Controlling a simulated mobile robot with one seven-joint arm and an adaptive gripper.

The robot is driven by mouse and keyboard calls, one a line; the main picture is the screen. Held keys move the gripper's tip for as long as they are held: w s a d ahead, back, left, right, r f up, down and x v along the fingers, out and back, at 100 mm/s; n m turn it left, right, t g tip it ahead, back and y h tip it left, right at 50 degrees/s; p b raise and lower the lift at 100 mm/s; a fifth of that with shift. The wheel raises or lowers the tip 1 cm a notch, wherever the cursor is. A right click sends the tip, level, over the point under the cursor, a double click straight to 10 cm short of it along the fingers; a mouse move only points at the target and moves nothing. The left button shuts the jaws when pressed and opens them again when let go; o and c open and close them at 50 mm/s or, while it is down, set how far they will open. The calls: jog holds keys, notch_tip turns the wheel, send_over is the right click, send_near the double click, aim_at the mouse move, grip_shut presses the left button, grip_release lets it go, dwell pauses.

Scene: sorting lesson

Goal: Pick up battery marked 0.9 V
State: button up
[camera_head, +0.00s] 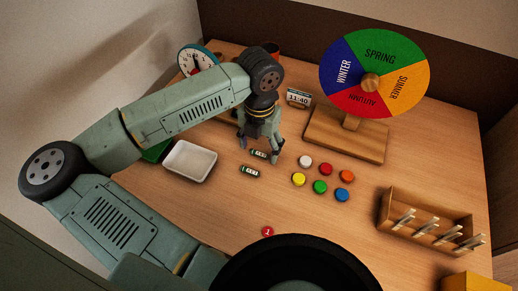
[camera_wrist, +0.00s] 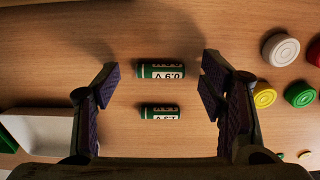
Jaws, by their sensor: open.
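The battery marked 0.9 V (camera_wrist: 161,72) is green with a white label and lies on the table. In the head view it is the farther of two batteries (camera_head: 259,154), under my gripper (camera_head: 260,150). A second, similar battery (camera_wrist: 160,112) lies just nearer, apart from the first; its label is hard to read. It also shows in the head view (camera_head: 250,171). In the wrist view my gripper (camera_wrist: 160,86) is open and empty, with one finger to the left and one to the right of the batteries, touching neither.
A white tray (camera_head: 190,161) stands left of the batteries. Several coloured caps, including a white one (camera_head: 305,162) and a yellow one (camera_head: 299,179), lie to the right. The near middle is mostly clear.

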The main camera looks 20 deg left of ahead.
jog(key=shift+f, duration=0.3)
jog(key=shift+c, duration=0.5)
jog(key=c, duration=0.9)
jog(key=shift+o, duration=0.2)
